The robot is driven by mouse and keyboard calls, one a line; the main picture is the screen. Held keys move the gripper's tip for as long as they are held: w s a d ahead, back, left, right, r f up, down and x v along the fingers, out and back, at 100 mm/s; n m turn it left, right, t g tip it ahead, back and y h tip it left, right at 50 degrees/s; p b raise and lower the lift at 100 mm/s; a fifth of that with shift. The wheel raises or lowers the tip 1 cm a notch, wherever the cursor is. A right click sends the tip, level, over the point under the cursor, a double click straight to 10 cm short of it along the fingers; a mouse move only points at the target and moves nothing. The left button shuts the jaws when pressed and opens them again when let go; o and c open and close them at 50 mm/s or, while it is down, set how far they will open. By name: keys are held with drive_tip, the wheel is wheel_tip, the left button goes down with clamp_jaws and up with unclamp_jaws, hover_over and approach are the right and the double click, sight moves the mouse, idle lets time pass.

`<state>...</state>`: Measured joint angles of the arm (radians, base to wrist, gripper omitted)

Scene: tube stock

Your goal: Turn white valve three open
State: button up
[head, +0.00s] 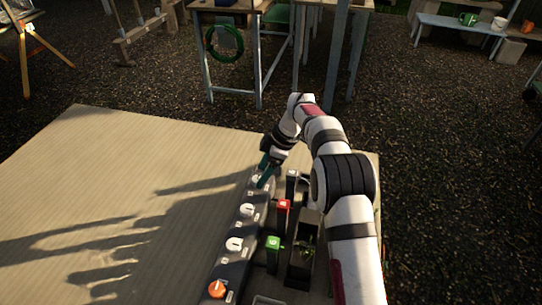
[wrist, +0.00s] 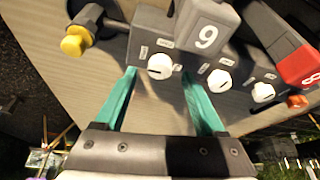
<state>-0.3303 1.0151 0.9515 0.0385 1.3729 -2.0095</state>
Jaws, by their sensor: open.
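A dark grey valve strip (head: 240,228) runs along the table with three white knobs and an orange knob at its near end. The farthest white knob (wrist: 160,66) has a short dark mark and small labels beside it, too blurred to read. My gripper (wrist: 158,76) is open, its teal fingertips on either side of that knob in the wrist view, with gaps showing. In the head view my gripper (head: 263,177) is over the far end of the strip and partly hides this knob. The other white knobs (head: 247,210) (head: 234,244) are nearer. I cannot read the valve numbers.
An orange knob (head: 217,289) ends the strip. A grey block marked 9 (wrist: 207,35) and a yellow knob (wrist: 75,43) are close by. The table's left is clear.

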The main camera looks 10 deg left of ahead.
drive_tip(key=v, duration=1.3)
drive_tip(key=shift+d+r, duration=0.15)
drive_tip(key=shift+r, duration=0.2)
drive_tip(key=s+d+r+m+h, duration=0.1)
drive_tip(key=s+d+r+m, duration=0.2)
drive_tip(key=s+d+m, duration=0.4)
drive_tip(key=s+d+r+m, duration=0.4)
drive_tip(key=s+m, duration=0.2)
drive_tip(key=s, duration=0.2)
drive_tip(key=s+d+f+m, duration=0.2)
drive_tip(key=s+m, duration=0.2)
drive_tip(key=s, duration=0.3)
drive_tip(key=s+d+f+m+h, duration=0.1)
drive_tip(key=s+d+f+m, duration=0.1)
drive_tip(key=s, duration=0.6)
drive_tip(key=s+d+f+m, duration=0.2)
drive_tip(key=s+f+m, duration=0.2)
drive_tip(key=s+m, duration=0.3)
drive_tip(key=shift+s+d+f+t+h, duration=0.2)
drive_tip(key=shift+s+t+h, duration=0.1)
drive_tip(key=shift+t, duration=0.1)
